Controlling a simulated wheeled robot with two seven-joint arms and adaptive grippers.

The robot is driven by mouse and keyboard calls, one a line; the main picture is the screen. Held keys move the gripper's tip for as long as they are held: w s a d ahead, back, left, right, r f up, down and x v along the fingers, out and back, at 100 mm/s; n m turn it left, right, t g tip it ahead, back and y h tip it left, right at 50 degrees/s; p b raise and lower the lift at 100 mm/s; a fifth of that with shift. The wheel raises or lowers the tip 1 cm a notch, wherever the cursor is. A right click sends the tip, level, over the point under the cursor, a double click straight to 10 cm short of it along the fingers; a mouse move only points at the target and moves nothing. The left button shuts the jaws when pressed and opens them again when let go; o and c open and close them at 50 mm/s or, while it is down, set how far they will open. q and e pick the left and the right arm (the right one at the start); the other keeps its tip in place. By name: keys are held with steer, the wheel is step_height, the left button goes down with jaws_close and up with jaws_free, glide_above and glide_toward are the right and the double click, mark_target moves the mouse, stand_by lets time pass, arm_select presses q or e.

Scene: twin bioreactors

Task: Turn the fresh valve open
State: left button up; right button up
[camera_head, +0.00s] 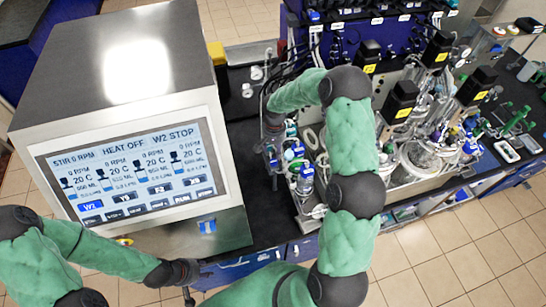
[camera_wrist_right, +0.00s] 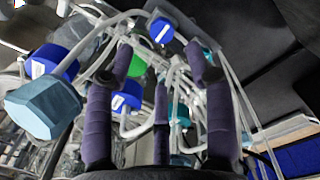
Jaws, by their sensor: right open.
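My right gripper (camera_head: 272,142) reaches down at the left edge of the bioreactor bench, beside tubing and blue-capped parts. In the right wrist view the purple fingers of my right gripper (camera_wrist_right: 160,62) stand apart, with tubing and a green part (camera_wrist_right: 137,66) between or behind them. A blue knob with a white mark (camera_wrist_right: 162,30) lies just past the fingertips. Another blue knob (camera_wrist_right: 126,97) shows between the fingers, lower down. I cannot tell which one is the fresh valve. My left gripper (camera_head: 190,272) hangs low in front of the control cabinet; its jaws are too small to read.
The control cabinet (camera_head: 125,60) with a lit screen (camera_head: 135,175) fills the left. Bioreactor vessels (camera_head: 420,158) with black motors (camera_head: 400,100) and dense tubing stand right of my right arm. In the wrist view a teal octagonal cap (camera_wrist_right: 42,105) is left of the fingers.

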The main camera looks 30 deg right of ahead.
mark_target(274, 162)
step_height(274, 162, down, 8)
steer(key=shift+w+r+p, duration=0.1)
steer(key=shift+r+p, duration=0.1)
steer(key=shift+p, duration=0.6)
steer(key=shift+w+f, duration=0.1)
steer(key=shift+f, duration=0.3)
jaws_close()
